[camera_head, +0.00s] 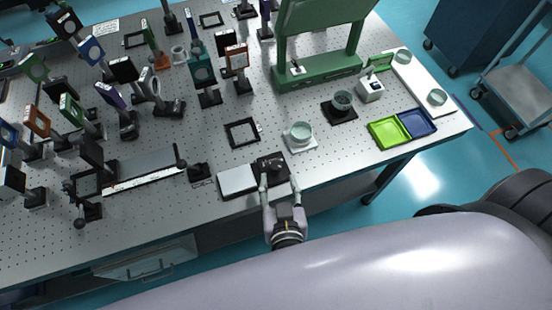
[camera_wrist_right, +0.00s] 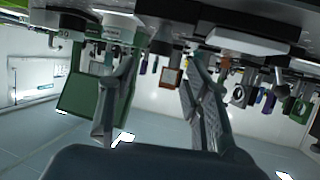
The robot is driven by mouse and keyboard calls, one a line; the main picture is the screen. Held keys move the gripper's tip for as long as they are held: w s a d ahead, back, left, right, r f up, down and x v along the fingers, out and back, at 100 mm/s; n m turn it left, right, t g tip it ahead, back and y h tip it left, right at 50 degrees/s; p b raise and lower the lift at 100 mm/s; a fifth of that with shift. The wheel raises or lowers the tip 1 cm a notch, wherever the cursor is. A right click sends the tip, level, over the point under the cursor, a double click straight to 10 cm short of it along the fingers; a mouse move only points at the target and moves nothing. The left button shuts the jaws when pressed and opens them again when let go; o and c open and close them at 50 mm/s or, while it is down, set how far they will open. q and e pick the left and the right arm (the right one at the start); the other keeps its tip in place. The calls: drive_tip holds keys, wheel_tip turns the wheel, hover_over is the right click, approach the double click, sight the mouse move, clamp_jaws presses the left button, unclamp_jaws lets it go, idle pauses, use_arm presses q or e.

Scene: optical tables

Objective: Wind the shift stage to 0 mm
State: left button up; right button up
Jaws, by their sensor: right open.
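A low stage with a pale top plate (camera_head: 237,180) and a dark base lies at the table's front edge. A dark block (camera_head: 270,166) is at its right end. My right gripper (camera_head: 279,187) comes in from the front with its fingers spread at this block. In the right wrist view the two fingers (camera_wrist_right: 155,75) are apart, with a dark cylindrical part (camera_wrist_right: 172,35) beyond and between them. I cannot tell whether they touch it. A longer rail stage (camera_head: 145,170) with a scale strip lies further left. No position reading is legible. My left gripper is not in view.
A white-based glass dish (camera_head: 300,135) stands just behind the right gripper. Green (camera_head: 388,132) and blue (camera_head: 416,122) trays lie to the right. Many optic mounts crowd the table's left and back. A small black post base (camera_head: 199,173) stands left of the pale plate.

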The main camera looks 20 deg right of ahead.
sight(276, 166)
drive_tip(key=p+x, duration=0.1)
drive_tip(key=x, duration=0.5)
drive_tip(key=shift+w+d+p, duration=0.1)
drive_tip(key=shift+w+p, duration=0.05)
drive_tip(key=shift+p, duration=0.2)
drive_tip(key=shift+w+d+f, duration=0.1)
drive_tip(key=shift+w+f, duration=0.25)
drive_tip(key=shift+w, duration=0.25)
drive_tip(key=shift+c, duration=0.3)
clamp_jaws()
